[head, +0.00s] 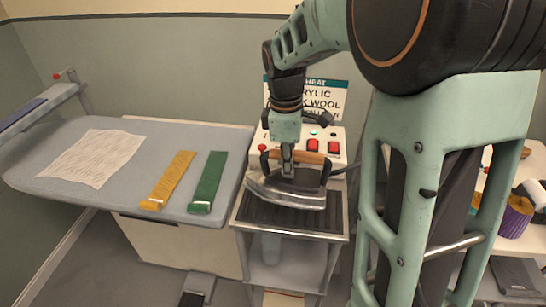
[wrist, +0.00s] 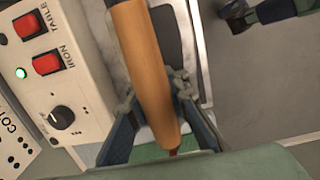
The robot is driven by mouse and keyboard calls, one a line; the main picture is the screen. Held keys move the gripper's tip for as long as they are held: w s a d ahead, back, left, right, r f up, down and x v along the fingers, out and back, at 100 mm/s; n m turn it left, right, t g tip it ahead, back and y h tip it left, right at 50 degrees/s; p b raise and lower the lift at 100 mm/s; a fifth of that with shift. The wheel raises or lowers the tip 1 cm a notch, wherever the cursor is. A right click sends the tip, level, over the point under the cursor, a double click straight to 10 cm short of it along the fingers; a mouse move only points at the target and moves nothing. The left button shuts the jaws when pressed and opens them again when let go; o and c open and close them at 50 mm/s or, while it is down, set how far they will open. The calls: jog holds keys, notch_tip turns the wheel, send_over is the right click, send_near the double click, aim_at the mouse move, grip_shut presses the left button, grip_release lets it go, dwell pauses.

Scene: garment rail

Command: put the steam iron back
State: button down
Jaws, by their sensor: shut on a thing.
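The steam iron (head: 290,191) has a metal and dark body and an orange-brown handle. It is over the dark ribbed rest (head: 280,218) on top of a small metal stand; I cannot tell whether its sole touches the rest. My gripper (head: 287,168) comes down from above and is shut on the iron's handle. In the wrist view the handle (wrist: 145,65) runs between the two fingers of my gripper (wrist: 155,102). The iron's sole is hidden.
A control box (head: 338,137) with red switches, a knob and a lit green lamp stands directly behind the rest. On the left, the ironing table (head: 120,197) holds a creased cloth (head: 90,157), a yellow strip (head: 170,180) and a green strip (head: 208,182). A side table with items is on the right.

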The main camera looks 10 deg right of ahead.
aim_at(297, 151)
jog(key=shift+d+f, duration=0.55)
jog(key=shift+f, duration=0.05)
jog(key=f, duration=0.2)
jog(key=d+f, duration=0.1)
jog(key=f, duration=0.1)
jog(key=shift+d, duration=0.15)
jog(key=shift+f, duration=0.25)
jog(key=c, duration=2.4)
grip_release()
jog(key=shift+f, duration=0.25)
jog(key=o, duration=0.6)
jog(key=shift+s, duration=0.1)
jog(key=shift+r, duration=0.1)
jog(key=r, duration=0.8)
jog(key=a+r, duration=0.1)
jog(key=r, duration=0.3)
jog(key=shift+s, duration=0.1)
